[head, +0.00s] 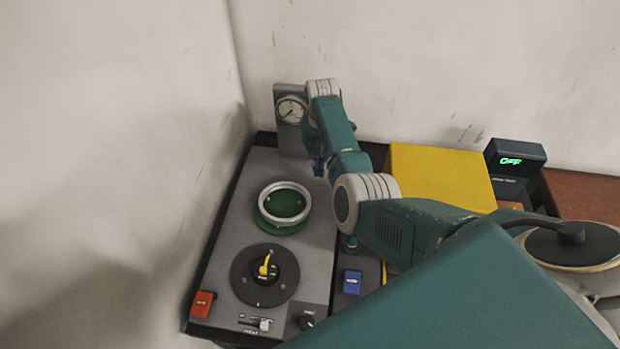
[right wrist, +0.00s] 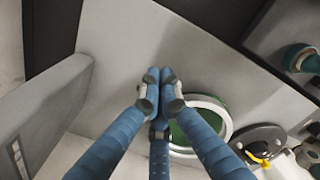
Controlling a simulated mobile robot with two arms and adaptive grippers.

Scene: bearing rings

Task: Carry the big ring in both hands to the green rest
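The big ring (head: 285,189), a silvery metal band, lies flat on the round green rest (head: 268,226) on the grey panel. Green shows through its middle. In the right wrist view the ring (right wrist: 226,122) is right of my fingers, partly hidden behind one, with the green rest (right wrist: 180,134) inside it. My right gripper (head: 318,167) is low beyond the ring, mostly hidden by its own arm. In the right wrist view its blue fingers (right wrist: 160,82) are drawn together with nothing between them, seemingly apart from the ring. My left gripper is not in view.
A gauge (head: 291,110) stands behind the ring. A black dial with a yellow pointer (head: 264,267) is in front, near a red block (head: 202,304) and a blue block (head: 351,282). A yellow box (head: 440,175) and an "OFF" display (head: 515,159) are right. A wall bounds the left.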

